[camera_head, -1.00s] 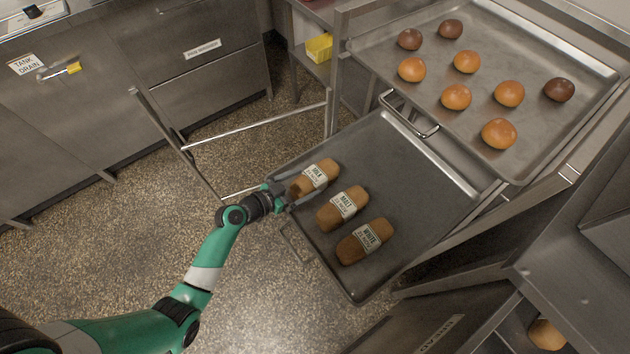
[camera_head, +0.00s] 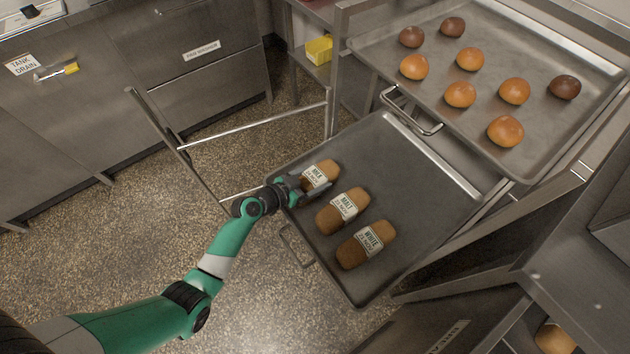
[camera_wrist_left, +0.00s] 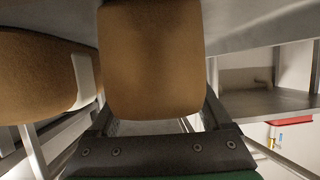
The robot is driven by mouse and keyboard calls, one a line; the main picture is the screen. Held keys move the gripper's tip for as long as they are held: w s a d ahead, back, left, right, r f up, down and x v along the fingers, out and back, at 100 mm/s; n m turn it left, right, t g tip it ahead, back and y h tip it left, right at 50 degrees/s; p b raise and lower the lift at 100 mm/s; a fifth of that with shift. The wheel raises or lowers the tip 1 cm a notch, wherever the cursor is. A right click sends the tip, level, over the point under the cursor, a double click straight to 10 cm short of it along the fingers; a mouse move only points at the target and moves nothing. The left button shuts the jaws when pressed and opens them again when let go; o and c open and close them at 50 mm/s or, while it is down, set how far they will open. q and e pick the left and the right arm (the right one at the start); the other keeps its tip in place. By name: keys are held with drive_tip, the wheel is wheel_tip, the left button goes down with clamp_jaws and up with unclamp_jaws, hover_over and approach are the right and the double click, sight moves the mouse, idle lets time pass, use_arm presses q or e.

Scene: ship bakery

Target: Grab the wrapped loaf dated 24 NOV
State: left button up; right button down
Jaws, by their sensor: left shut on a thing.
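Three wrapped loaves lie in a slanting row on the lower tray (camera_head: 420,185). The farthest, labelled MILK (camera_head: 327,168), is between the fingers of my left gripper (camera_head: 309,187), which is shut on it at the tray's left edge. It fills the middle of the left wrist view (camera_wrist_left: 152,62). The MALT loaf (camera_head: 331,220) is close beside it, and the WHITE loaf (camera_head: 352,254) is nearest. The dates under the names are too small to read surely. My right gripper is not in view.
An upper tray (camera_head: 490,165) with several round buns stands to the right, above the lower tray. The lower tray's right part is bare. A metal rail frame (camera_head: 262,125) stands at the left, and a steel cabinet (camera_head: 210,80) behind.

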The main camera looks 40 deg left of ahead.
sight(315, 175)
use_arm(q)
drive_tip(key=shift+c, duration=0.7)
drive_tip(key=shift+r+p, duration=0.35)
drive_tip(key=shift+r, duration=0.1)
wheel_tip(315, 175, up, 3)
drive_tip(key=shift+f+p, duration=0.1)
drive_tip(key=shift+p, duration=0.95)
drive_tip(key=s+d+r+p, duration=0.2)
drive_tip(key=d+r+p, duration=0.7)
drive_tip(key=d, duration=0.5)
drive_tip(key=shift+r+p, duration=0.15)
drive_tip(key=shift+p, duration=0.4)
